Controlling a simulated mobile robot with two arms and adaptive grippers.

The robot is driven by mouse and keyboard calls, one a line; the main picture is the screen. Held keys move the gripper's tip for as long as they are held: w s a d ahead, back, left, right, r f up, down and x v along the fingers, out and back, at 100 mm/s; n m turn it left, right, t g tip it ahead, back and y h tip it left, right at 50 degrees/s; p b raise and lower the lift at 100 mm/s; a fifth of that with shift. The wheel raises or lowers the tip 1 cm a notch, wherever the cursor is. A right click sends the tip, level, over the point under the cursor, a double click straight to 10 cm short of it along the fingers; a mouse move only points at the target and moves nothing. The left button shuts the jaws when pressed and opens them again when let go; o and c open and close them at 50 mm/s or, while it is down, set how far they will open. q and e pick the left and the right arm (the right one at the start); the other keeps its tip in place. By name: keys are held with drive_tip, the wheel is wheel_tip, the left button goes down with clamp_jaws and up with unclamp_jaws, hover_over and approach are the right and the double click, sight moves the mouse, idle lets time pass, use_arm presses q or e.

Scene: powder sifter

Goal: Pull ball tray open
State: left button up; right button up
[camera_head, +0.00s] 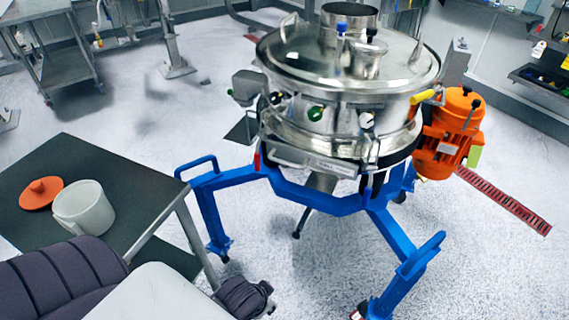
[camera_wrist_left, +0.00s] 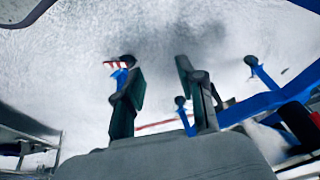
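The round steel sifter (camera_head: 345,90) stands on a blue frame (camera_head: 320,203). A flat steel front with a small label (camera_head: 318,163) shows low on its near side; I take this to be the ball tray, but its edges are hard to make out. It looks shut. My left arm comes in from the lower left, with its dark wrist part (camera_head: 243,297) low in front of the frame. In the left wrist view my left gripper (camera_wrist_left: 160,95) is open, its two dark fingers apart with only floor between them. My right gripper is not in view.
An orange motor (camera_head: 447,135) sits at the sifter's right. Blue frame legs (camera_head: 405,275) reach out near the front. Floor is open between the legs.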

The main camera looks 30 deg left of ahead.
use_arm(q)
drive_tip(key=w+a+r+m+t+y, duration=0.3)
drive_tip(key=w+a+r+t, duration=0.4)
drive_tip(key=w+a+r, duration=0.45)
drive_tip(key=m+t+h, duration=0.3)
drive_tip(key=m+h, duration=0.7)
drive_tip(key=m, duration=0.6)
approach(282, 163)
drive_tip(key=x, duration=1)
drive_tip(key=shift+w+d+f, duration=0.15)
drive_tip(key=shift+w, duration=0.2)
clamp_jaws()
